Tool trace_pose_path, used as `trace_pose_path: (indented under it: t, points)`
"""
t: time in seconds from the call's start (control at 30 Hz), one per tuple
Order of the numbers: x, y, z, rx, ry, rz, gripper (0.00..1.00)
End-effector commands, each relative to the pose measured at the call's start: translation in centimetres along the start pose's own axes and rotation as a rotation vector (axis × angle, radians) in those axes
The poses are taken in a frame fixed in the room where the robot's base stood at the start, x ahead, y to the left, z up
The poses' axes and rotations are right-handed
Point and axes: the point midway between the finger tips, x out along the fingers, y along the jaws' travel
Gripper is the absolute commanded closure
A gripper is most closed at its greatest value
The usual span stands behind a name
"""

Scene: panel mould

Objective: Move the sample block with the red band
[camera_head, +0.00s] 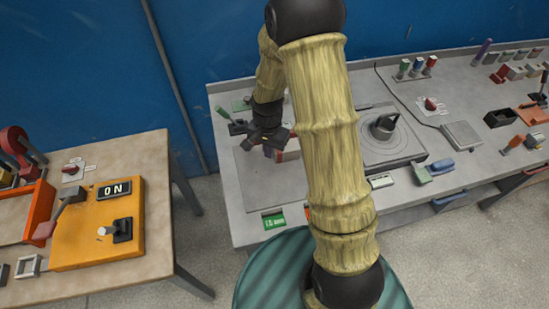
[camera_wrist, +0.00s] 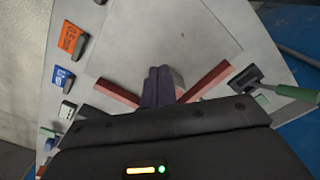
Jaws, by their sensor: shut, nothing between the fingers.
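My gripper (camera_head: 267,150) is low over the grey plate at the left end of the grey bench. In the wrist view its two purple fingers (camera_wrist: 158,88) are together with nothing between them. Two red bars lie on the plate, one left (camera_wrist: 115,92) and one right (camera_wrist: 208,80) of the fingers. I cannot make out a red band on any block for sure.
A green-handled tool (camera_wrist: 290,92) rests right of the plate in the wrist view. A wooden table (camera_head: 150,180) with an orange panel stands left, across a gap.

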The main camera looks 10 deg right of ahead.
Motion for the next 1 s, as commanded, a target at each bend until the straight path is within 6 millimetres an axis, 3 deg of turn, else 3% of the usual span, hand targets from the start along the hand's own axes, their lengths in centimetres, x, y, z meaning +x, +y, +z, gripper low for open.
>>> trace_pose_path:
  t: [0.8, 1.0]
  points:
    - [9.6, 0.1, 0.1, -0.001, -0.003, 0.003, 1.00]
    - [9.4, 0.0, -3.0, 0.002, 0.000, 0.000, 1.00]
